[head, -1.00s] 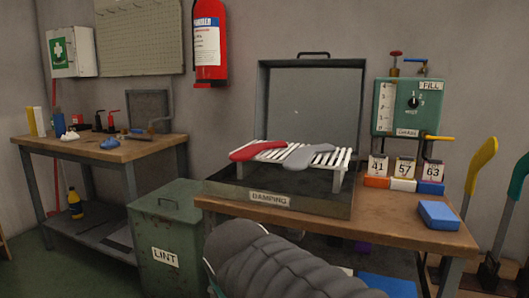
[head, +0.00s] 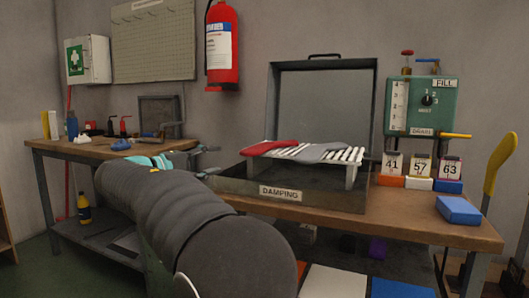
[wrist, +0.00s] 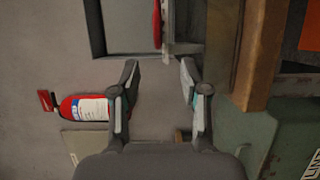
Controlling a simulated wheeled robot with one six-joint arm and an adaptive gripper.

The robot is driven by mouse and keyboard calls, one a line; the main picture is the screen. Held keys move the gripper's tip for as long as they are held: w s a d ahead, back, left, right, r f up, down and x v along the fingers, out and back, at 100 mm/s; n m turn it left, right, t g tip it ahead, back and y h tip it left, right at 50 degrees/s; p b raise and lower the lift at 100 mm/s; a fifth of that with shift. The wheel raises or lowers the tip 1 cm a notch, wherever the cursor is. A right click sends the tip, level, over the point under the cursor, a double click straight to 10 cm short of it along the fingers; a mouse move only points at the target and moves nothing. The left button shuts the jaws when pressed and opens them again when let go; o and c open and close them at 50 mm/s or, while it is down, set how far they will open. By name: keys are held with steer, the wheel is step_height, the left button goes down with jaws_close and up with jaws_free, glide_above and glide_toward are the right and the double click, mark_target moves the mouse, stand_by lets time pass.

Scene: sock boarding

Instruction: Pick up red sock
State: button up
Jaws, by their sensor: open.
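The red sock (head: 270,147) lies on the left part of a white slatted rack (head: 352,155) in the head view, beside a grey sock (head: 320,152). In the wrist view, the red sock (wrist: 157,22) shows edge-on at the top, beyond the fingertips. My gripper (head: 213,161) is left of the rack, apart from the sock, with my arm in front of part of it. In the wrist view my gripper (wrist: 159,66) is open, with nothing between its fingers.
The rack stands in a dark metal box (head: 250,193) labelled DAMPING, its lid upright behind. A wooden bench (head: 420,222) bears the box, number cards and a blue block (head: 459,210). A fire extinguisher (head: 222,45) hangs on the wall. Another bench (head: 90,151) stands left.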

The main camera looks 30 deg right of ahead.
mark_target(251, 148)
steer(key=x, duration=1.3)
steer(key=shift+w+d+r+b, duration=0.1)
steer(key=shift+w+d+b, duration=0.1)
steer(key=shift+d+b, duration=0.15)
jaws_close()
